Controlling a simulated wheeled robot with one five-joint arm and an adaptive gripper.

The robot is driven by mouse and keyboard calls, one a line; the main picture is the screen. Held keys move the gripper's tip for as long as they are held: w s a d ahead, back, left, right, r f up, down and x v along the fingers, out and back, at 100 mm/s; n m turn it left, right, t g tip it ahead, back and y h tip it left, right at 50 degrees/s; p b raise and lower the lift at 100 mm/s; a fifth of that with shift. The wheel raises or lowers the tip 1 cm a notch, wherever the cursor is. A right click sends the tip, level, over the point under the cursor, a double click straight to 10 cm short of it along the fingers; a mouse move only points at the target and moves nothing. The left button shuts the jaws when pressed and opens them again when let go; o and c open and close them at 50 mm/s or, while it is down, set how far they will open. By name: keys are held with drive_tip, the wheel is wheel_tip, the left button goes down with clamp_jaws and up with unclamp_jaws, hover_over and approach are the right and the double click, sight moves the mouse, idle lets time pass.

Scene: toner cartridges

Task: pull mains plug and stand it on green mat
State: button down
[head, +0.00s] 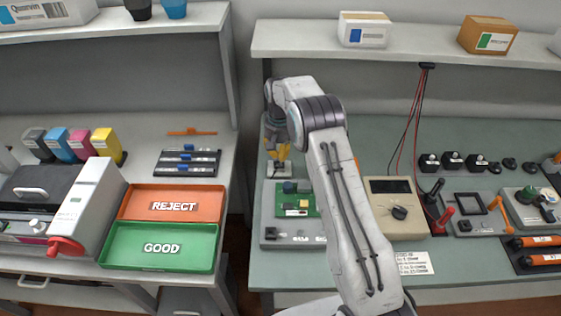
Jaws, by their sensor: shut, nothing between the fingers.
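My gripper (277,158), with yellow fingers, points down at the left end of the right bench. It is shut, with nothing seen held in it. It is just above or at the back of a grey fixture plate (272,239) that carries a green circuit board. A small pale part shows by the fingertips; whether it is the mains plug or its socket I cannot tell. I cannot make out the mains plug for certain. The green mat (350,130) seems to be the green surface covering the right bench. My arm hides part of the bench.
A beige meter (393,207) with red and black leads stands right of my arm. Several black blocks (452,161) sit farther right. The left bench holds an orange REJECT tray (135,206) and a green GOOD tray (110,262). A gap separates the benches; a shelf (300,39) hangs above.

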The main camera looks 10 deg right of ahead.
drive_tip(key=shift+r, duration=0.45)
idle(0.3)
drive_tip(key=c, duration=2)
unclamp_jaws()
drive_tip(key=o, duration=1.1)
drive_tip(key=shift+r+p, duration=0.1)
drive_tip(key=shift+p, duration=0.2)
drive_tip(key=shift+r+p, duration=2.05)
drive_tip(key=shift+r, duration=0.9)
